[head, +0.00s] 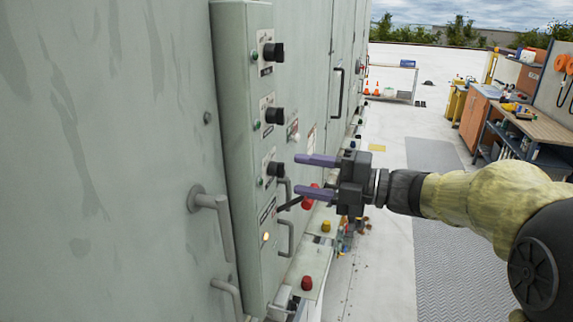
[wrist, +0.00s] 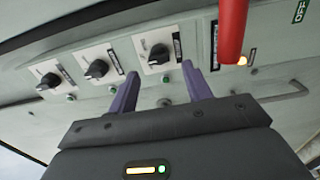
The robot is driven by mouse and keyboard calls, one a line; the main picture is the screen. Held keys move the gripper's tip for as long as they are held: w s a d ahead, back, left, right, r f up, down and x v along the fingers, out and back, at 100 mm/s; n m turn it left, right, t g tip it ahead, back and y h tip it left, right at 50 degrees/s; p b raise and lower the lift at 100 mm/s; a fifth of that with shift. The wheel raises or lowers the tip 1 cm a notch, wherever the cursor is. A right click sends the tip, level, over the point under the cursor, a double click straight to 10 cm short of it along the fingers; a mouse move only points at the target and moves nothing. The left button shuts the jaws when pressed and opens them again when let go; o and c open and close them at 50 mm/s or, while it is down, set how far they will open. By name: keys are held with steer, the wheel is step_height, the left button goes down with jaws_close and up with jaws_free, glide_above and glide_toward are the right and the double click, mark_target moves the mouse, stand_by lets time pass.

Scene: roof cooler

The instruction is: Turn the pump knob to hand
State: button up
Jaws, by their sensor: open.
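Three black rotary knobs are on a grey-green control box (head: 238,130) on the cabinet wall: the top knob (head: 273,52), the middle knob (head: 274,115) and the lowest knob (head: 275,169). Their labels are too small to read, so I cannot tell which is the pump knob. My gripper (head: 302,175) is open and empty, its purple fingers pointing at the box near the lowest knob's height. In the wrist view the rightmost knob (wrist: 158,53) shows just beyond and between my fingertips (wrist: 160,72). The fingers appear apart from it.
A red handle (wrist: 232,30) is close to my right finger in the wrist view. A lit amber lamp (head: 265,237) and grey door handles (head: 212,210) are on or near the box. A workbench (head: 540,125) stands far right. The floor between is mostly clear.

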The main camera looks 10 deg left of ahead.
mark_target(284, 172)
steer(key=a, duration=0.2)
steer(key=a+p, duration=0.1)
steer(key=a, duration=0.1)
steer(key=shift+w+a, duration=0.2)
steer(key=shift+a, duration=0.1)
steer(key=c, duration=1)
steer(key=shift+o, duration=0.2)
